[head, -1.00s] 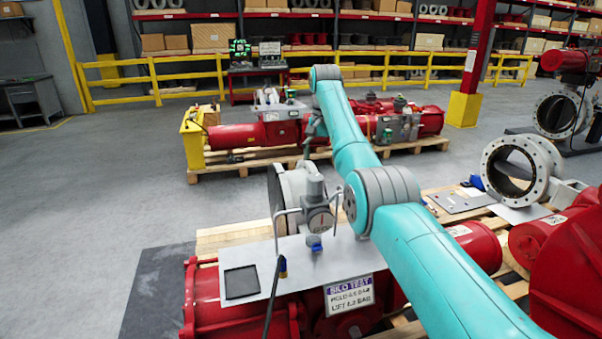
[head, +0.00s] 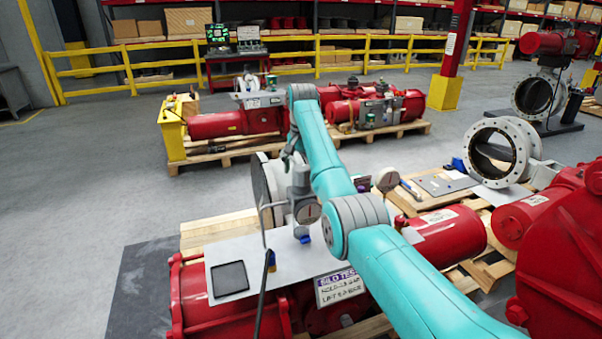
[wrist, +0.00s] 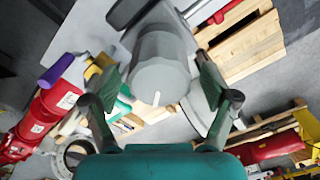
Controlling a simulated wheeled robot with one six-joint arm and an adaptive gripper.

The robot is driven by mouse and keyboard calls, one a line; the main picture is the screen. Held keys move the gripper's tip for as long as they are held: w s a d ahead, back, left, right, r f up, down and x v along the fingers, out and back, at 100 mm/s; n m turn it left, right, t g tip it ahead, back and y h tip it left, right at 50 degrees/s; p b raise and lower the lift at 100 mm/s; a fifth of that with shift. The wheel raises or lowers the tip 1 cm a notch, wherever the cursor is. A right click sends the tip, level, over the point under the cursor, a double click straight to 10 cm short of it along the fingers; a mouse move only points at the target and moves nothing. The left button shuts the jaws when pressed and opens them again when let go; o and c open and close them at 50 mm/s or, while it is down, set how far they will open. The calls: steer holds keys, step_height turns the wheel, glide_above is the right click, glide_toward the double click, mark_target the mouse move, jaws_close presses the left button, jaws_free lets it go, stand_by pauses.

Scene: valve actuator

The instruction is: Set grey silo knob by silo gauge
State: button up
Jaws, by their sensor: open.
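The grey silo knob (head: 300,178) tops a grey regulator on a light plate, with the silo gauge (head: 307,212) just below it. The gauge's reading is too small to tell. In the wrist view the knob (wrist: 160,68) is large, with a white line on its near edge. My gripper (wrist: 162,82) is open, with one finger on each side of the knob and visible gaps between. In the head view my gripper (head: 291,153) is just above the knob, partly hidden by my arm. The gauge cannot be made out in the wrist view.
A white "SILO TEST" sign (head: 340,287) hangs at the plate's front edge. Thin bent pipes (head: 264,225) stand beside the regulator. A black square pad (head: 230,279) lies on the plate. A second round gauge (head: 387,180) shows right of my arm. Red actuators (head: 450,232) sit at right.

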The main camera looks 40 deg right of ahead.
steer(key=shift+f, duration=0.6)
steer(key=c, duration=1.2)
steer(key=shift+o, duration=0.2)
steer(key=shift+n, duration=1.5)
steer(key=o, duration=1.2)
steer(key=shift+c, duration=0.2)
